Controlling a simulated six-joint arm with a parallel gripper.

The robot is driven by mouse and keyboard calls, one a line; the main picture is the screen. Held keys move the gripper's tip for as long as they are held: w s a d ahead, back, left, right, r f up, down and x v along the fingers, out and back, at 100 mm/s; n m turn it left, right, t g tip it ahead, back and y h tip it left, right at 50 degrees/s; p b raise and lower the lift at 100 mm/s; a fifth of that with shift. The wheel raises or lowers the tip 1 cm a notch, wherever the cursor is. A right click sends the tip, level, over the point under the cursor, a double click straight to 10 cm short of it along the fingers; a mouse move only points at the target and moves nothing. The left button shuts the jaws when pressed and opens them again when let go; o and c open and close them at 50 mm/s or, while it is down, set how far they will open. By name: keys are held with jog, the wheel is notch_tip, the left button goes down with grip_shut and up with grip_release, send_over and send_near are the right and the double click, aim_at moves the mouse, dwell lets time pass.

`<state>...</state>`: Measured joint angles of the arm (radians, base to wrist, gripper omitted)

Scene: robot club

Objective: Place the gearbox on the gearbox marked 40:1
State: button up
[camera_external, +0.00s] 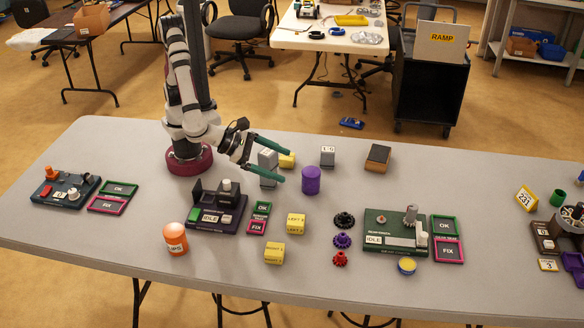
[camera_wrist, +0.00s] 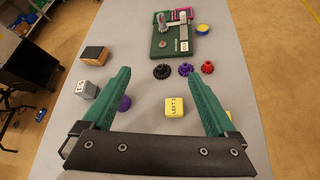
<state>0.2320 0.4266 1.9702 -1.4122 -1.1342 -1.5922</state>
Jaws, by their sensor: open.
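A grey box-shaped gearbox (camera_external: 328,157) with a white label stands on the table right of my gripper; the label is too small to read surely. It also shows at the left in the wrist view (camera_wrist: 87,89). A second grey labelled box (camera_external: 267,162), likely the other gearbox, stands behind my gripper's fingers and is partly hidden by them. I cannot tell which one is marked 40:1. My gripper (camera_external: 300,165) has long green fingers spread wide above the table. Nothing is between them in the wrist view (camera_wrist: 159,76) at fingertip height.
A purple cylinder (camera_external: 311,180) stands near the fingertips. Yellow blocks (camera_external: 296,223) and an orange cylinder (camera_external: 176,239) stand nearer the front. Gears (camera_external: 342,240) lie beside a green station (camera_external: 386,236).

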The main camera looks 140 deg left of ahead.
jog(key=d+r+m+t+h, duration=0.55)
jog(key=d+m+h, duration=0.55)
jog(key=m, duration=1)
jog(key=s+d+m+g+h, duration=0.2)
jog(key=s+d+m+g, duration=0.2)
jog(key=s+m, duration=0.5)
jog(key=s+a+f+m+g+y, duration=0.2)
jog(key=s+a+f+m+g, duration=0.1)
jog(key=s+m, duration=0.6)
jog(key=s+a+f+m+g+y, duration=0.2)
jog(key=s+a+m+g, duration=0.3)
jog(key=s, duration=1)
jog(key=a+f+m, duration=0.1)
jog(key=a+m, duration=0.1)
jog(key=m, duration=0.2)
jog(key=shift+a+m+y, duration=0.25)
jog(key=shift+m+y, duration=0.15)
